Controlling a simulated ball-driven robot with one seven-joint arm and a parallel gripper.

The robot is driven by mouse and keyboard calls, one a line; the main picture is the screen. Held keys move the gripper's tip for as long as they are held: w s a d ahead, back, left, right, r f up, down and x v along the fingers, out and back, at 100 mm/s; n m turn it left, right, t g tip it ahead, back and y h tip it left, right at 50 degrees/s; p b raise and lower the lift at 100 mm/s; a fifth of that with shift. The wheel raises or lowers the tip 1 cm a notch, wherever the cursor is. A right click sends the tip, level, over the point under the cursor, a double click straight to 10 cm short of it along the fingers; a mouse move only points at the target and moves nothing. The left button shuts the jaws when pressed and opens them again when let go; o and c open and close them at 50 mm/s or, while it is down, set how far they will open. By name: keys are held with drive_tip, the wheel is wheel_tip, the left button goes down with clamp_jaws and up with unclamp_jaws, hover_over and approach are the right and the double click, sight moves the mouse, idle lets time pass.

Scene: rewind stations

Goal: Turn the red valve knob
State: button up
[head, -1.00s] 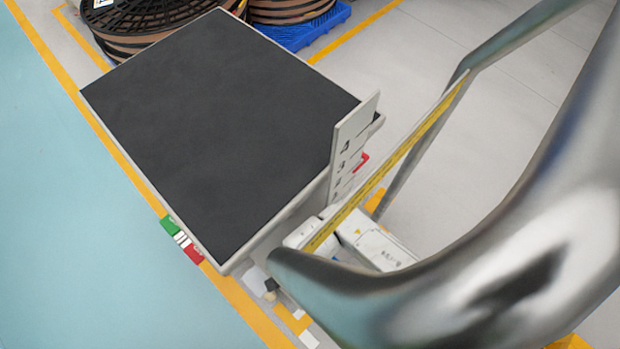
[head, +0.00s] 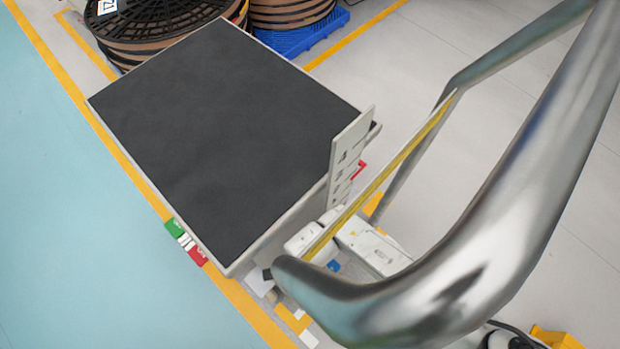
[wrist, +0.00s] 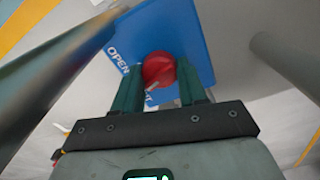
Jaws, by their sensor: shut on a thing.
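The red valve knob (wrist: 158,69) is round and sits on a blue plate (wrist: 182,30) with white lettering that reads "OPEN" and a second word partly hidden. A pale pointer mark shows at the knob's lower edge. My gripper (wrist: 160,80) has its two green fingers on either side of the knob, shut on it. In the head view the knob is hidden; a small blue patch shows below the yellow-striped bar. My gripper cannot be made out there.
Thick metal pipes flank the plate in the wrist view (wrist: 60,70). In the head view, a large dark-topped table (head: 225,140) stands at left, with an upright numbered panel (head: 349,155) at its corner. Reels (head: 160,25) stand behind it. Open floor lies at right.

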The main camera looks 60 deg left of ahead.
drive_tip(key=m+p, duration=0.1)
drive_tip(key=m, duration=0.1)
drive_tip(key=m+p, duration=0.1)
drive_tip(key=p, duration=0.1)
drive_tip(key=m+p, duration=0.2)
drive_tip(key=shift+r+m, duration=0.25)
drive_tip(key=shift+m, duration=0.05)
drive_tip(key=shift+f+m+p, duration=0.2)
drive_tip(key=shift+m+p, duration=1.8)
drive_tip(key=shift+m, duration=0.1)
drive_tip(key=o, duration=1.1)
drive_tip(key=shift+a, duration=0.2)
drive_tip(key=shift+c, duration=0.2)
drive_tip(key=shift+r, duration=0.15)
